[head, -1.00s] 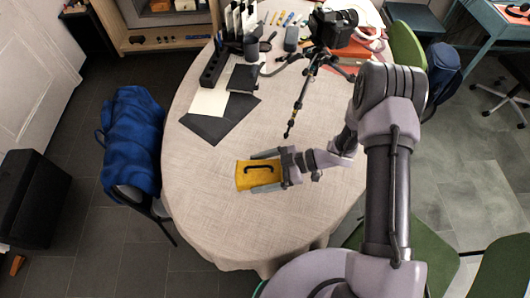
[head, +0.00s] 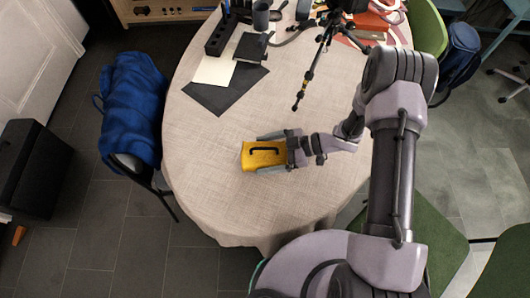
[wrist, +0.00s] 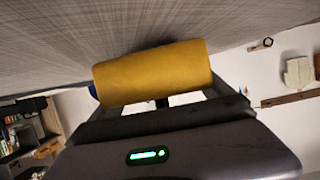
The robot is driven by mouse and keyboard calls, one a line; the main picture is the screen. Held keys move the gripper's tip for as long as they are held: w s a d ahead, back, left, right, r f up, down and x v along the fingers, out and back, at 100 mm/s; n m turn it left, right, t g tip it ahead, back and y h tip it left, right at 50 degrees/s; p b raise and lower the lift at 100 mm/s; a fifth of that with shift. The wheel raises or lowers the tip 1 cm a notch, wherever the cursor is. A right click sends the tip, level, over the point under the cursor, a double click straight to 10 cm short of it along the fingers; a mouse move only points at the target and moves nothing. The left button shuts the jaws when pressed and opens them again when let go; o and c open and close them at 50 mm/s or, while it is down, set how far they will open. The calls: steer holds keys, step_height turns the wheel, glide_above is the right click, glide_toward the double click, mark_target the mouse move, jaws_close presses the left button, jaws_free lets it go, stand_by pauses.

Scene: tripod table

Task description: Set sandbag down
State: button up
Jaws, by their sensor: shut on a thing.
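The sandbag (head: 256,160) is a yellow block-like bag with a black handle on top. It is at the front middle of the cloth-covered table (head: 215,130). My gripper (head: 272,153) comes from the right and is shut on the sandbag, one finger on its far side and one on its near side. In the wrist view the sandbag (wrist: 152,74) fills the space between the fingers, close to the cloth (wrist: 90,40). I cannot tell for certain whether it touches the cloth.
A tripod (head: 316,65) with a camera stands behind, one leg reaching toward my arm. A dark sheet (head: 226,92) and a black organizer (head: 221,36) lie at the back left. A chair with a blue cloth (head: 133,110) is left of the table. The table left of the sandbag is clear.

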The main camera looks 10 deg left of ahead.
steer(key=shift+f+b, duration=0.4)
steer(key=shift+f, duration=0.15)
steer(key=o, duration=1.8)
